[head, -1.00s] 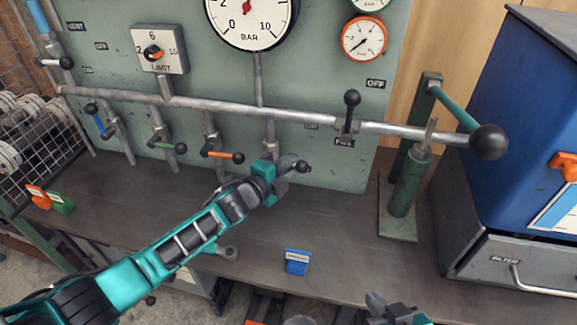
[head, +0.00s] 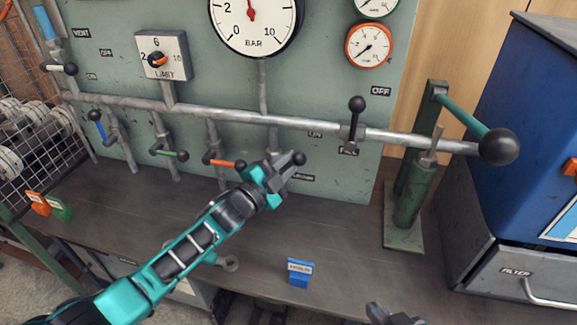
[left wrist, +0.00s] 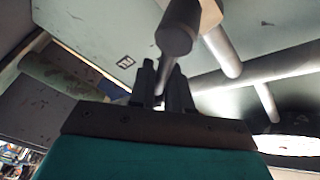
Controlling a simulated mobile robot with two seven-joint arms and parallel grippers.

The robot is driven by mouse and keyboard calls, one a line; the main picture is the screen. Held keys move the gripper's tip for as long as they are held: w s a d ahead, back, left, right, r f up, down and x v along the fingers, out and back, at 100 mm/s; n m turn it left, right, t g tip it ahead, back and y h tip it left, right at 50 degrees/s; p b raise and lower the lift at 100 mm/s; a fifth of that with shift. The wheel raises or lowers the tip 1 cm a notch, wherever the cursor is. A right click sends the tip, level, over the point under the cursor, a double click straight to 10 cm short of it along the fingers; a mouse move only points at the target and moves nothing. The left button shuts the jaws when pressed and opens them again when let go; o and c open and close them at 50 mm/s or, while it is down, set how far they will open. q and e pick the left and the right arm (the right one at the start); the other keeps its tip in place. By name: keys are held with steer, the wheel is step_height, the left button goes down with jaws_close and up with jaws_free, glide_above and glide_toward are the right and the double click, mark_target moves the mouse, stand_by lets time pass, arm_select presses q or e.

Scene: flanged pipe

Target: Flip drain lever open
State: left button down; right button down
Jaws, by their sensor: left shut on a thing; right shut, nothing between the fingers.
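The drain lever's black ball knob (head: 299,158) shows just right of my left gripper (head: 283,166), under the main pipe on the green panel. My left gripper is shut on the lever and hides most of its arm and valve. In the left wrist view the lever's dark round end (left wrist: 174,40) and thin rod (left wrist: 160,72) stand at the shut fingers (left wrist: 162,88). A small label (head: 305,177), too small to read surely, sits below the knob. My right gripper (head: 376,312) is shut and empty at the bottom edge, partly cut off.
Orange (head: 225,163), green (head: 170,153) and blue (head: 99,126) handled valves hang to the left. A black-knobbed lever (head: 356,106) stands up on the main pipe. A green hand pump (head: 411,190) stands at right. A blue tag block (head: 299,272) sits on the bench.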

arm_select(q)
steer(key=shift+a, duration=0.1)
stand_by(0.3)
steer(key=c, duration=1.1)
jaws_free()
steer(key=shift+c, duration=0.2)
steer(key=r+p+v, duration=0.1)
steer(key=p+v, duration=0.1)
steer(key=v, duration=1)
steer(key=shift+s+a+f, duration=0.25)
steer(key=shift+s+f, duration=0.1)
steer(key=shift+f, duration=0.2)
